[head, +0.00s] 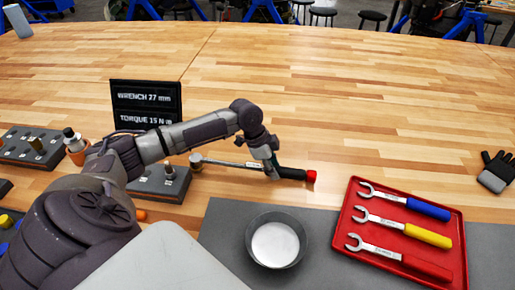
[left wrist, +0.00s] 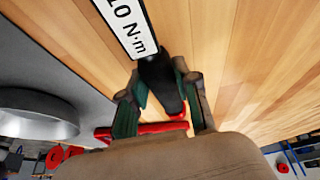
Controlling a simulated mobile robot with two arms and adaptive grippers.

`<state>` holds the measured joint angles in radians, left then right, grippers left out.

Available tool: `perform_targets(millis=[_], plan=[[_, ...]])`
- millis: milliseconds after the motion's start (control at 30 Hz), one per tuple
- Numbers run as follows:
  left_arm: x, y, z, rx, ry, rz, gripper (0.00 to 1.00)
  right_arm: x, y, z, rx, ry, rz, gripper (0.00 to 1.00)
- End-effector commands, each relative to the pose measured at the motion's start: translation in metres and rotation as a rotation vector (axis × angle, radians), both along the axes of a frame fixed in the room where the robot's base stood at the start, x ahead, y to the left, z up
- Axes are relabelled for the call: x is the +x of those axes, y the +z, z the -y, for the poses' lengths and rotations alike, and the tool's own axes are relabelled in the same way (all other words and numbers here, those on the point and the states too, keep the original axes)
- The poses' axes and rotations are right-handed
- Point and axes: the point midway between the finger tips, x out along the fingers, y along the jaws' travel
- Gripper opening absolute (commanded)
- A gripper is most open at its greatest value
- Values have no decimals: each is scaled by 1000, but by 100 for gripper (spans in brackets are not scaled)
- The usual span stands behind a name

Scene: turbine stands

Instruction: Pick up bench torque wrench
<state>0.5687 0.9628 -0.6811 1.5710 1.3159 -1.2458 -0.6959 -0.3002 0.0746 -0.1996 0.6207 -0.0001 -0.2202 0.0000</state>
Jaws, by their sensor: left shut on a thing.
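The bench torque wrench (head: 228,164) has a slim metal shaft, a round head at its left end, and a black handle with a red end cap at right. My left gripper (head: 272,170) is shut around it, near where the shaft meets the handle. In the left wrist view, the black handle (left wrist: 160,80) lies between the fingers of my left gripper (left wrist: 162,105), below a white label reading 10 N·m (left wrist: 133,22). I cannot tell whether the wrench touches the table. My right gripper is not in view.
A red tray (head: 458,235) with three wrenches and a grey bowl (head: 250,250) stand to the front right. A black sign (head: 147,101) reads WRENCH 27 mm, TORQUE 15 N·m. Socket holders (head: 145,185) are at left, a glove (head: 495,172) at far right.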

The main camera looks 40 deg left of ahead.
Motion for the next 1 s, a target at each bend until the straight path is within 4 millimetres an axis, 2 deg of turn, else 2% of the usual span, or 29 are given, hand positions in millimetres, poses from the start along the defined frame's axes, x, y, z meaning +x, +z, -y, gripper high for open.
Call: perform_targets(millis=[567,733,867,1000], plan=[[1,6,0,0,1,5,0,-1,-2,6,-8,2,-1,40],[2,20,-1,1,0,7,0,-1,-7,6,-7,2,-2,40],[2,40,0,0,1,9,0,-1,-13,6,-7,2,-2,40],[11,55,23,-6,-5,10,0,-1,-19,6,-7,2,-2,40]])
